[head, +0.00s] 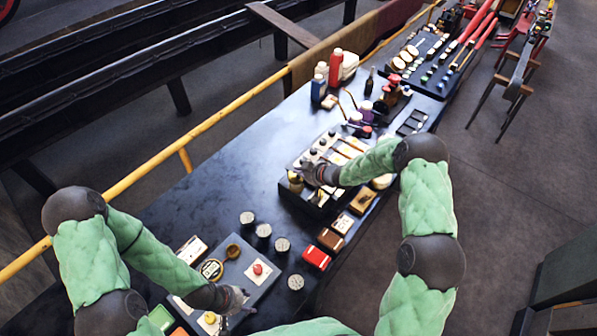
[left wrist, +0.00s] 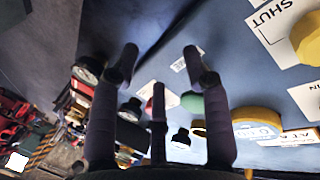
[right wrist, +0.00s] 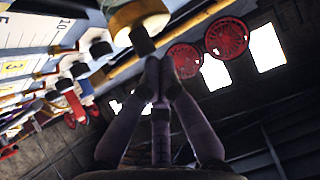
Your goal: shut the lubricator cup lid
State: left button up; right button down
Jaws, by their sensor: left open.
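A brass cup (head: 295,183), which looks like the lubricator cup, stands at the left end of a tray of small fittings. In the right wrist view a brass cylinder (right wrist: 137,18) with a pale band and a dark stub fills the top. My right gripper (head: 312,172) is just beside the cup. Its fingertips (right wrist: 155,68) are together and empty, close below the stub; I cannot tell if they touch. The lid's position is unclear. My left gripper (head: 238,298) is over the grey panel's near end. Its fingers (left wrist: 160,58) are spread and empty.
The grey panel (head: 262,290) carries a red button (head: 257,269), a brass-rimmed dial (head: 212,269) and a SHUT label (left wrist: 272,20). Several dark-sided cans (head: 282,244) and a red box (head: 316,257) stand beside it. Bottles (head: 335,66) stand farther back. The table's left middle is clear.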

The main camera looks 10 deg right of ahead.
aim_at(299, 178)
jog(key=shift+s+d+f+b, duration=0.15)
jog(key=shift+s+f+b, duration=0.15)
jog(key=shift+s+f, duration=0.35)
jog(key=shift+s+d+f+b, duration=0.1)
jog(key=shift+s+f+b, duration=0.25)
jog(key=shift+f, duration=0.35)
jog(key=shift+s, duration=0.1)
jog(key=shift+s+d+r, duration=0.25)
jog(key=shift+d+r, duration=0.1)
jog(key=w+r+v, duration=0.1)
jog(key=r+v, duration=0.1)
jog(key=v, duration=0.9)
jog(key=shift+w, duration=0.1)
